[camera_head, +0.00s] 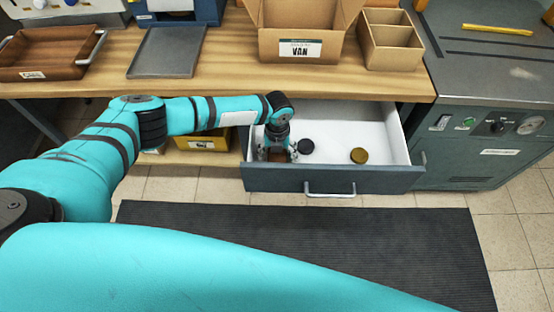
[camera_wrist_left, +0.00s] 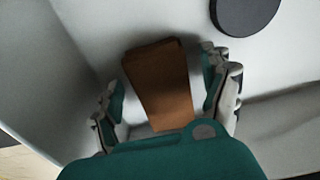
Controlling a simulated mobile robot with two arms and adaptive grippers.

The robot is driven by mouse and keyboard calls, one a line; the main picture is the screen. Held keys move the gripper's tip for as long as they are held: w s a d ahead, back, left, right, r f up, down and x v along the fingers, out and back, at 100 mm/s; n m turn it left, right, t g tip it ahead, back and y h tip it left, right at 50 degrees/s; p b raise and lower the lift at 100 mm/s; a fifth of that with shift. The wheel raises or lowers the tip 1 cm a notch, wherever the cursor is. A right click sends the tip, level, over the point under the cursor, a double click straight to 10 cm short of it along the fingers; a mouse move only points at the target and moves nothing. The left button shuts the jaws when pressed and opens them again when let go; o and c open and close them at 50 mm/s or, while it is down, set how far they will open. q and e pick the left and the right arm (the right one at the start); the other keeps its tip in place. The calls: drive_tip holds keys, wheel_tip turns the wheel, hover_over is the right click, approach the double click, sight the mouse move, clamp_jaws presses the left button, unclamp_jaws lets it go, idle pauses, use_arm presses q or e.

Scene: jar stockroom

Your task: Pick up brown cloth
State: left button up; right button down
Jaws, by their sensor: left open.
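The brown cloth (camera_wrist_left: 160,85) is a folded block lying in the left part of the open drawer. In the left wrist view it lies between the two fingers of my left gripper (camera_wrist_left: 165,95), with a gap on each side. In the head view my left gripper (camera_head: 278,152) reaches down into the drawer (camera_head: 330,122), and a brown bit of the cloth (camera_head: 279,156) shows between its fingers. The gripper is open. My right gripper is not in view.
A black lid (camera_head: 306,146) lies close right of the gripper, and also shows in the wrist view (camera_wrist_left: 245,8). A brownish-gold lid (camera_head: 359,155) lies farther right. The drawer's left wall and front are close to the gripper. The wooden counter (camera_head: 225,85) overhangs the drawer's back.

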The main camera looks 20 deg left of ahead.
sight(277, 154)
use_arm(q)
drive_tip(key=c, duration=1.3)
drive_tip(key=shift+o, duration=0.2)
drive_tip(key=shift+r, duration=0.1)
wheel_tip(277, 154, up, 10)
drive_tip(key=shift+f, duration=0.1)
